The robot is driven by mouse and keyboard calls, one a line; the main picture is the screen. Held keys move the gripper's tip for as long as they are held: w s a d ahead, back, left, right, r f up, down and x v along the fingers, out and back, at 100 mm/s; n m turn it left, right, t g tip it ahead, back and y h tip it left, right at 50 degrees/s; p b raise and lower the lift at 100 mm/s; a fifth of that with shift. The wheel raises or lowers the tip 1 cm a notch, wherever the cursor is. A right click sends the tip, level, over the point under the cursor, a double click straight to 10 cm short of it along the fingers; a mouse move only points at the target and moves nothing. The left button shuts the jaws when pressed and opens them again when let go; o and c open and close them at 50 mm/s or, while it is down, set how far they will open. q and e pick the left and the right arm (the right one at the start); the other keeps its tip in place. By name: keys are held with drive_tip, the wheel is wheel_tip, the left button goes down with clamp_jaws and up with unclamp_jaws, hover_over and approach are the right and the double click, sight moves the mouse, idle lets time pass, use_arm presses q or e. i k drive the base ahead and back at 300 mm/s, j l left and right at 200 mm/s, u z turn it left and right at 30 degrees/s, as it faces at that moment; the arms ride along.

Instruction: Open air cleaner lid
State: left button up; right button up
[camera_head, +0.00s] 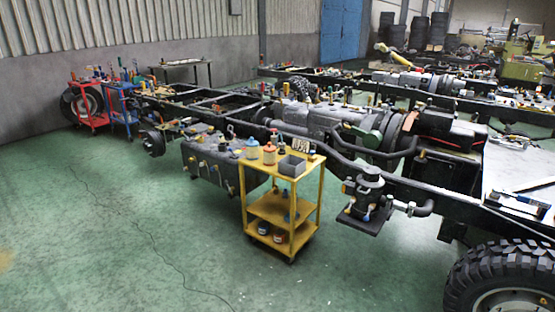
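A dark grey cylindrical canister (366,190), which looks like the air cleaner, is mounted low on the near side of a truck chassis, right of the yellow cart. It sits upright above a dark flat plate (362,219), with a pipe (418,208) coming off its right side. Its top looks covered, but the lid and any clips are too small to make out. Neither of my grippers is in view.
A yellow tool cart (278,208) with bottles and a grey bin (292,166) stands left of the canister. The chassis frame (325,148) runs behind. A large tyre (503,278) is at the lower right. The green floor (140,240) is clear at left, apart from a thin cable.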

sight(370, 180)
drive_tip(key=i+l+u, duration=0.3)
drive_tip(key=i+l, duration=1.5)
drive_tip(key=i, duration=0.1)
